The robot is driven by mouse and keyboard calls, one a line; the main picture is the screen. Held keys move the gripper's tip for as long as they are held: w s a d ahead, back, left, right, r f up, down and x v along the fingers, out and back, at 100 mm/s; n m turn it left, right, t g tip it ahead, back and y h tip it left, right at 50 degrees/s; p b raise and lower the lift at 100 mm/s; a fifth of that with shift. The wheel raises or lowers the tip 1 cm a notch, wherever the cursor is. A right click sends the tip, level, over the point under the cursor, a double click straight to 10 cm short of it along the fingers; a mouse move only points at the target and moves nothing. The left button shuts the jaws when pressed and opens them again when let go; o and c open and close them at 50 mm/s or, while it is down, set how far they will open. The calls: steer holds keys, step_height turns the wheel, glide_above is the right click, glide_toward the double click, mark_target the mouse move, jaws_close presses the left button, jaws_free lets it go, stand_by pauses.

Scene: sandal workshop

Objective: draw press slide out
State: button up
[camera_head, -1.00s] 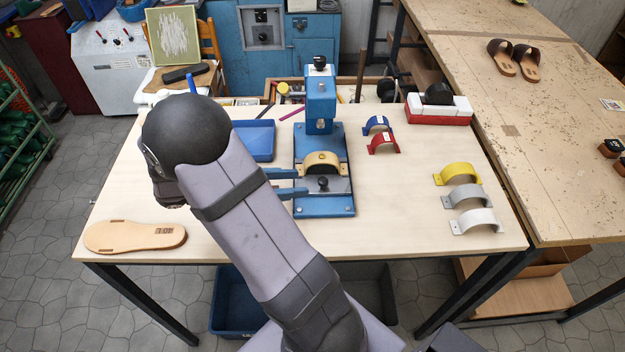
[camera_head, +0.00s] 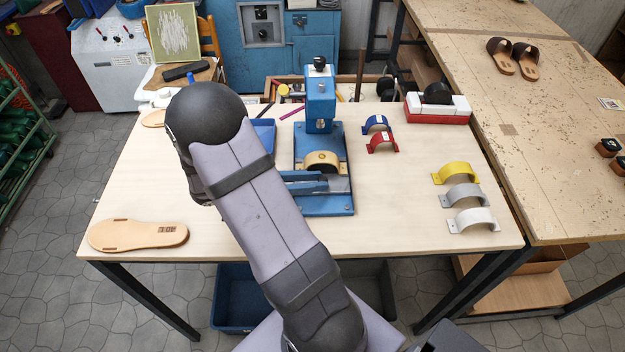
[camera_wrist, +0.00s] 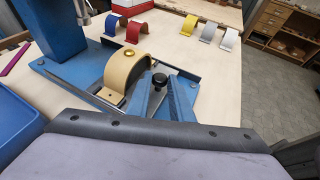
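The blue draw press (camera_head: 320,97) stands upright on the table. Its low slide at the front carries a tan arched strap (camera_head: 321,160), also large in the wrist view (camera_wrist: 124,75). My gripper (camera_head: 322,182) reaches in from the left, low over the slide.
A blue tray (camera_head: 263,135) lies left of the press, partly behind my arm. Blue and red arches (camera_head: 382,142) are right of it; yellow, grey and white arches (camera_head: 456,173) lie farther right. A sole (camera_head: 138,235) lies at front left.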

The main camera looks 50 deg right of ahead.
steer(key=shift+s+a+p, duration=0.3)
steer(key=shift+s+a, duration=1.1)
steer(key=shift+a, duration=0.05)
jaws_close()
steer(key=o, duration=0.8)
jaws_free()
steer(key=shift+s, duration=0.1)
steer(key=shift+o, duration=0.2)
steer(key=shift+a, duration=0.1)
steer(key=shift+w+a+r, duration=0.1)
steer(key=shift+w+a, duration=0.15)
steer(key=b+v, duration=0.1)
steer(key=v, duration=0.4)
steer(key=shift+a+b, duration=0.2)
steer(key=shift+b, duration=0.2)
steer(key=shift+w+a+r, duration=0.2)
steer(key=shift+a+r, duration=0.1)
steer(key=shift+a, duration=0.2)
